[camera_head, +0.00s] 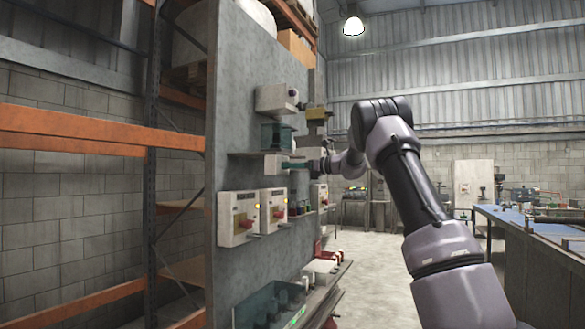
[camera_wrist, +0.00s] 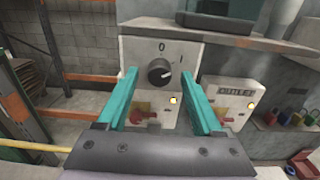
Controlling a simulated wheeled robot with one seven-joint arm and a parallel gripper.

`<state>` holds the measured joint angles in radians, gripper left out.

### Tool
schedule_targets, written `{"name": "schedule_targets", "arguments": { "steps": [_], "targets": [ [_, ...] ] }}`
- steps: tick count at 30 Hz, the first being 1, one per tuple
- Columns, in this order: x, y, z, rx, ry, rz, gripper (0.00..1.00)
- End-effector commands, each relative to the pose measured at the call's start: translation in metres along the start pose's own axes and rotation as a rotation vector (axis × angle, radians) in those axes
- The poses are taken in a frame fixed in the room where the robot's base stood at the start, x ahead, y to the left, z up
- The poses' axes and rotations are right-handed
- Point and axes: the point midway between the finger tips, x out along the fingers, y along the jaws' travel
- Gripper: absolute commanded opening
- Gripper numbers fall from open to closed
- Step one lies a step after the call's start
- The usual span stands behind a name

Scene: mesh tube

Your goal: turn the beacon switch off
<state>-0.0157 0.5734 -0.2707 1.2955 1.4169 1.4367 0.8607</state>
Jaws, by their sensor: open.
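A white switch box with a black rotary knob (camera_wrist: 160,72) is at the centre of the wrist view. It has the marks 0 at the top and I at the upper right. The knob's pale pointer seems to be turned to the right, towards I. No beacon label is readable. My gripper (camera_wrist: 159,76) is open, with one teal finger on each side of the knob in the picture. I cannot tell whether they touch it. In the head view my gripper (camera_head: 297,164) is at the small white box (camera_head: 272,166) on the panel, seen from the side.
Two white boxes with red handles and yellow lamps (camera_head: 239,218) (camera_head: 274,210) are lower on the grey panel (camera_head: 235,120). A shelf with a dark container (camera_wrist: 220,14) juts out above the knob. Coloured padlocks (camera_wrist: 290,118) hang at the right. Open floor (camera_head: 370,260) lies right of the panel.

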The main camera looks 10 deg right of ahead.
Motion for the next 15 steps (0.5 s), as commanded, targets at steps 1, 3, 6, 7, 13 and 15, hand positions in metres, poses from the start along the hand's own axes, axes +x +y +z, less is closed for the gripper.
{"name": "schedule_targets", "arguments": {
  "steps": [1, 3, 6, 7, 13, 15],
  "targets": [
    [0.0007, -0.0001, 0.0001, 0.000, 0.000, 0.000, 0.68],
    [0.0009, -0.0002, 0.0002, 0.000, 0.000, -0.001, 0.68],
    [0.0007, -0.0001, 0.0001, 0.000, 0.000, 0.000, 0.68],
    [0.0007, -0.0001, 0.0001, 0.000, 0.000, 0.000, 0.68],
    [0.0006, -0.0001, 0.0000, 0.000, 0.000, 0.000, 0.00],
    [0.0005, -0.0001, 0.0000, 0.000, 0.000, 0.000, 0.00]
  ]
}}
